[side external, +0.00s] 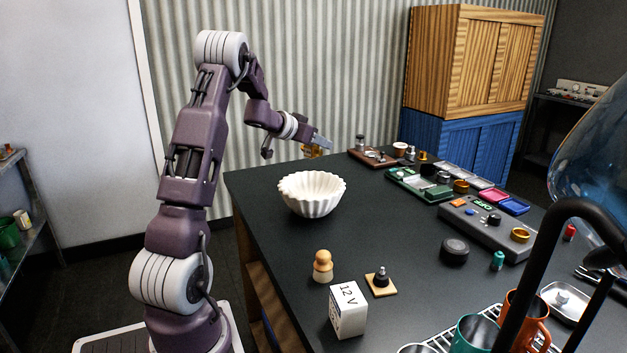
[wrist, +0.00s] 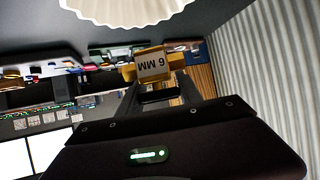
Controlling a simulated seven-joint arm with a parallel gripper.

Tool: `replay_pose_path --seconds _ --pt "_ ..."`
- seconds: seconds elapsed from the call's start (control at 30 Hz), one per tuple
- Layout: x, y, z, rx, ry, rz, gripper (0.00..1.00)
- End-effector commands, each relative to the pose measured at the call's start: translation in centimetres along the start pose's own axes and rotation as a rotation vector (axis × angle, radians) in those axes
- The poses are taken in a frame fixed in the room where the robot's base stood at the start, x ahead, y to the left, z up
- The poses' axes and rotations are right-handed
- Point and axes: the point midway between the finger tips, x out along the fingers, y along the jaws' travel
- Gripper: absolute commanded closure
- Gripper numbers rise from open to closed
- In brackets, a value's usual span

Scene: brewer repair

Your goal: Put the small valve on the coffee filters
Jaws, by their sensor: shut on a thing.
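My gripper (side external: 321,143) is shut on a small brass-yellow piece (side external: 312,152), which I take to be the small valve. In the wrist view the valve (wrist: 177,56) has a white face marked "6 MM", upside down, and sits between the fingertips (wrist: 155,92). The coffee filters (side external: 313,194) are a white fluted stack, like a bowl, on the dark table. They also show at the top of the wrist view (wrist: 120,10). In the side view, the valve is held in the air above and behind the filters, apart from them.
A wooden peg-like figure (side external: 322,266), a dark knobbed piece on a board (side external: 381,281) and a "12 V" box (side external: 348,309) stand at the front. Trays and a grey control box (side external: 485,228) line the right side. The table (side external: 390,220) is clear right of the filters.

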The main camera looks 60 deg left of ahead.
Motion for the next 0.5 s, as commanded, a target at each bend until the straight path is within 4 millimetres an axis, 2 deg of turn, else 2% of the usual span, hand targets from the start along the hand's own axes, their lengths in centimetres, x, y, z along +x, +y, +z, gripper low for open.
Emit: replay_pose_path --seconds 0.03,0.1,0.3,0.4,0.5 --pt "0.6 0.0 1.3 -0.007 -0.005 0.0 1.0" --pt "1.4 0.0 2.6 -0.005 -0.004 0.001 1.0" --pt "3.1 0.1 5.8 -0.003 -0.004 0.002 1.0" --pt "3.8 0.1 7.0 -0.002 -0.002 0.001 1.0" --pt "3.9 0.1 7.1 0.001 0.001 0.0 1.0"
